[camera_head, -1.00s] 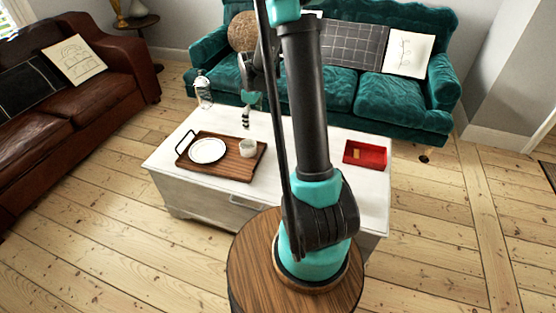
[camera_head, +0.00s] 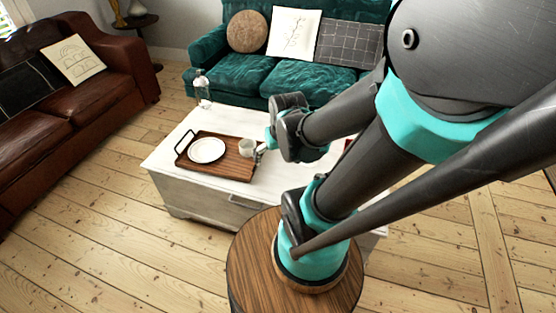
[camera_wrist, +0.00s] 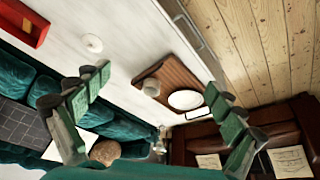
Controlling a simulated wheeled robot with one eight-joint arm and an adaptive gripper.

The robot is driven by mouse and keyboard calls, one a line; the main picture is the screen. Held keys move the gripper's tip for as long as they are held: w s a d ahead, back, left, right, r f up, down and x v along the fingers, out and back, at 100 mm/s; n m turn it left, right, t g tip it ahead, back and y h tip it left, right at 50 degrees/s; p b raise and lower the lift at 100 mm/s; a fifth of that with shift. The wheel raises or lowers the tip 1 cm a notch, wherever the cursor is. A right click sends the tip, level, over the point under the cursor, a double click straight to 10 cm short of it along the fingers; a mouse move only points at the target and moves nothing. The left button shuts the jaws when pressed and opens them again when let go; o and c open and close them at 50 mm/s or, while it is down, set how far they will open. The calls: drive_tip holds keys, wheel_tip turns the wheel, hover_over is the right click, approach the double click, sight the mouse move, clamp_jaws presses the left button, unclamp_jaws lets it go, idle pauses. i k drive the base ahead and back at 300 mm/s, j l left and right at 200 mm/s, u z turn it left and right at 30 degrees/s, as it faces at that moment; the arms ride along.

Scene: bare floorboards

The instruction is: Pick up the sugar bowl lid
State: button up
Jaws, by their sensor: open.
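A small white round piece with a knob, which looks like the sugar bowl lid (camera_wrist: 92,43), lies on the white table between the red tray and the wooden tray in the wrist view. My arm hides that spot in the head view. A white cup-like bowl (camera_head: 247,147) stands on the wooden tray (camera_head: 228,171); it also shows in the wrist view (camera_wrist: 151,87). My gripper (camera_head: 260,153) shows small beside the wooden tray's right end.
A white plate (camera_head: 207,150) lies on the wooden tray. A red tray (camera_wrist: 22,22) sits on the white table (camera_head: 168,157). A clear bottle (camera_head: 202,88) stands at the table's back left. The teal sofa (camera_head: 254,70) is behind the table, the brown sofa (camera_head: 97,95) to the left.

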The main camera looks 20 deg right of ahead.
sight(314, 164)
drive_tip(key=z, duration=0.7)
